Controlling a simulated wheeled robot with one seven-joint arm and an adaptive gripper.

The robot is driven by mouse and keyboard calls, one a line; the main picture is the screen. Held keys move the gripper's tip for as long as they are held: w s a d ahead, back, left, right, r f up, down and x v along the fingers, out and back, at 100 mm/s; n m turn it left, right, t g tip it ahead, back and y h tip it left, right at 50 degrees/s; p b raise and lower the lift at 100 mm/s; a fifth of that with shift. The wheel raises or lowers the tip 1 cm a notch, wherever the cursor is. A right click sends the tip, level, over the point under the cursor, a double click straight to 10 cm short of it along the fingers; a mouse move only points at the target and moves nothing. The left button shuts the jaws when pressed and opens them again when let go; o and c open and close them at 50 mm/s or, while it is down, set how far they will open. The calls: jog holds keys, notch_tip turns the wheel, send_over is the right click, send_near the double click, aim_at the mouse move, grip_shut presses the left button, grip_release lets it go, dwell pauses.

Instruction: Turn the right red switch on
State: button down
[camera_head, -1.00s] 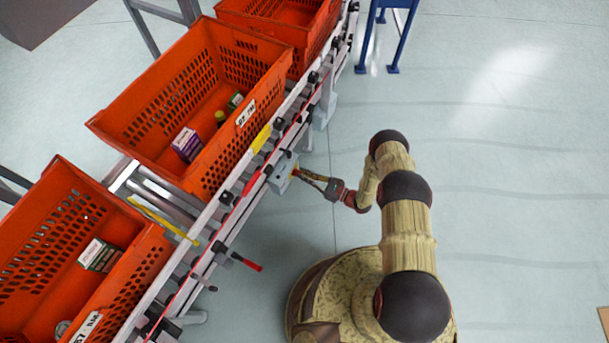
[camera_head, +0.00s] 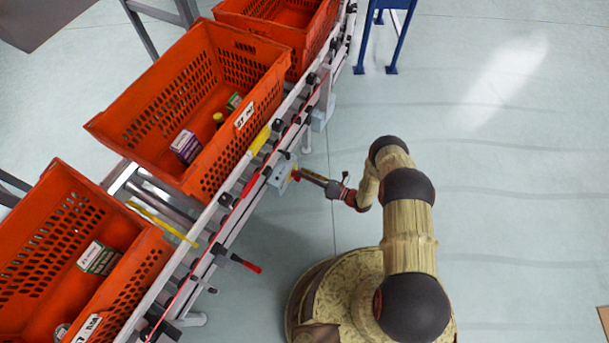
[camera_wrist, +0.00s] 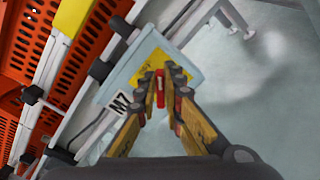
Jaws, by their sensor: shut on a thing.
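The red switch (camera_wrist: 160,98) is on a yellow plate (camera_wrist: 151,66) of a light grey-blue box in the wrist view. A label reading M7 (camera_wrist: 119,104) is on the box's left side. My gripper (camera_wrist: 163,84) has its two yellow-and-black fingers on either side of the red switch, shut on it. In the head view, my gripper (camera_head: 302,176) reaches left to the grey box (camera_head: 281,173) on the conveyor's side. The switch itself is too small and covered to make out there.
Orange totes (camera_head: 250,118) with small packages stand on the roller conveyor (camera_head: 170,206). A red-tipped lever (camera_head: 247,264) sticks out from the conveyor's side, lower in the head view. Another grey box (camera_head: 321,115) is farther up the rail.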

jog(key=m, duration=0.4)
jog(key=shift+w+d+f+m, duration=0.15)
jog(key=shift+w+f+m, duration=0.05)
jog(key=shift+f+m, duration=0.3)
jog(key=shift+m, duration=0.8)
jog(key=shift+f+m, duration=0.15)
jog(key=shift+m, duration=0.75)
jog(key=c, duration=1.9)
grip_release()
jog(key=v, duration=1.2)
